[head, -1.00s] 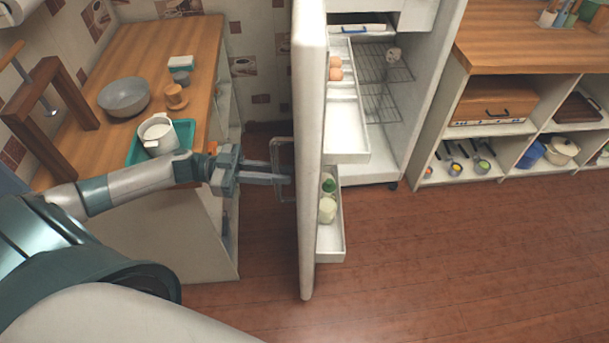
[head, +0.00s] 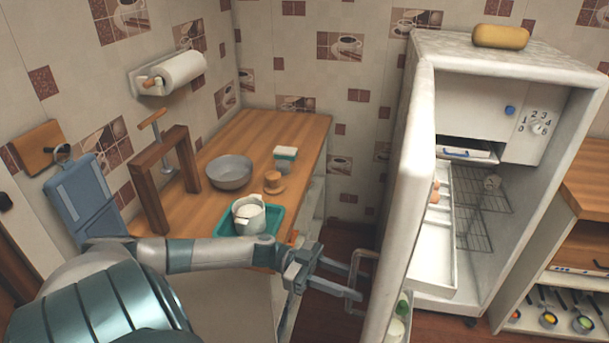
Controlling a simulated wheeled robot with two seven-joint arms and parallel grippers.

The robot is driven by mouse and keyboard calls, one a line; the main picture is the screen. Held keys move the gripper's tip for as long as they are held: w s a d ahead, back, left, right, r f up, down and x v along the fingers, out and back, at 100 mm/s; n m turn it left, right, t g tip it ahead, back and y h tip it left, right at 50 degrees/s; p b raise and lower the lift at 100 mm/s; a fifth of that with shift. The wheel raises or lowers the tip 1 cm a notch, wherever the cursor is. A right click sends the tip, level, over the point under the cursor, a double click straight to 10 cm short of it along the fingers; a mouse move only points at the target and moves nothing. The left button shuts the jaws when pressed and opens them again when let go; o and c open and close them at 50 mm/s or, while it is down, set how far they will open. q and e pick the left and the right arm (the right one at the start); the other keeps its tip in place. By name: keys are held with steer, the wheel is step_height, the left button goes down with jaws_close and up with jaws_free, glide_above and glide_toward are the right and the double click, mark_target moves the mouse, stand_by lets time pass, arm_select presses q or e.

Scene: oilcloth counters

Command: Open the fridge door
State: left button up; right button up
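The white fridge (head: 545,200) stands at the right with its door (head: 412,180) swung wide open toward me. Its inside shows wire racks (head: 485,210), a drawer compartment at the top and a dial with numbers. Door shelves (head: 435,235) hold eggs (head: 434,192) and a bottle (head: 396,328). The door handle (head: 372,256) is a metal loop on the door's outer side. My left gripper (head: 352,283) is at this handle, its two fingers spread apart; whether they touch the handle is unclear. My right gripper is out of view.
A wooden counter (head: 300,133) at the left holds a grey bowl (head: 229,172), a teal tray (head: 226,222) with a white pot (head: 249,217), and a wooden frame (head: 150,190). A yellow loaf-shaped object (head: 500,36) lies on the fridge. Open shelving (head: 560,270) stands to the right.

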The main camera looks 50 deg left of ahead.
arm_select(q)
steer(key=b+v, duration=0.4)
steer(key=v, duration=1.3)
steer(key=shift+b, duration=0.4)
steer(key=shift+f, duration=0.1)
